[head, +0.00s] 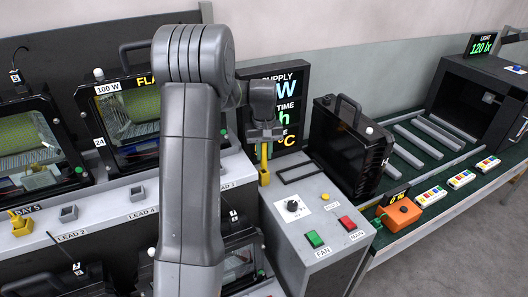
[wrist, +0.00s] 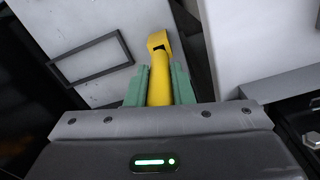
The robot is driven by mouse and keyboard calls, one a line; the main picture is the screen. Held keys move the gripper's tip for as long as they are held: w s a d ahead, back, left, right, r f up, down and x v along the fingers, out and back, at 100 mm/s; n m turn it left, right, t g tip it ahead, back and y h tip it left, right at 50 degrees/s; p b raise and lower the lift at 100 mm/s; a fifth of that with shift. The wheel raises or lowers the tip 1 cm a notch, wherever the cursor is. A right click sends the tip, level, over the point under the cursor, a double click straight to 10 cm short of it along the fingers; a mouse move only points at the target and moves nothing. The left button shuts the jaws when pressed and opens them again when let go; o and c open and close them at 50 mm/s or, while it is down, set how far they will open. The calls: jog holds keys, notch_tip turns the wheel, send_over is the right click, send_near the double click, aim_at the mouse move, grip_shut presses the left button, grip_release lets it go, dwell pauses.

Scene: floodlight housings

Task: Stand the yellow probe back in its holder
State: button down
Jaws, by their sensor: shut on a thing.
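My gripper (head: 264,138) is shut on the yellow probe (head: 264,172) and holds it hanging down near the left edge of the grey control console. In the wrist view the probe (wrist: 160,75) sits between my two green finger pads (wrist: 158,88), its hooked end pointing away. Small grey holder blocks (head: 68,213) and (head: 137,193) stand on the lead shelf at left. A yellow piece (head: 20,224) is at the shelf's far left. I cannot tell which holder belongs to the probe; my arm hides part of the shelf.
The console (head: 330,205) has a dark rectangular outline, a knob (head: 292,205), a green FAN button (head: 315,239) and a red MAIN button (head: 347,223). A display panel (head: 290,105) stands behind. A black floodlight housing (head: 345,150) and an orange meter (head: 400,214) are at right.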

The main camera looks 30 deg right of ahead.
jog(key=shift+f, duration=0.55)
dwell(0.9)
jog(key=c, duration=1.2)
grip_release()
notch_tip(320, 180, up, 14)
jog(key=shift+f+b, duration=0.1)
jog(key=shift+b, duration=0.75)
notch_tip(320, 180, down, 14)
jog(key=shift+r+p, duration=0.1)
jog(key=shift+p, duration=0.55)
jog(key=shift+r, duration=0.15)
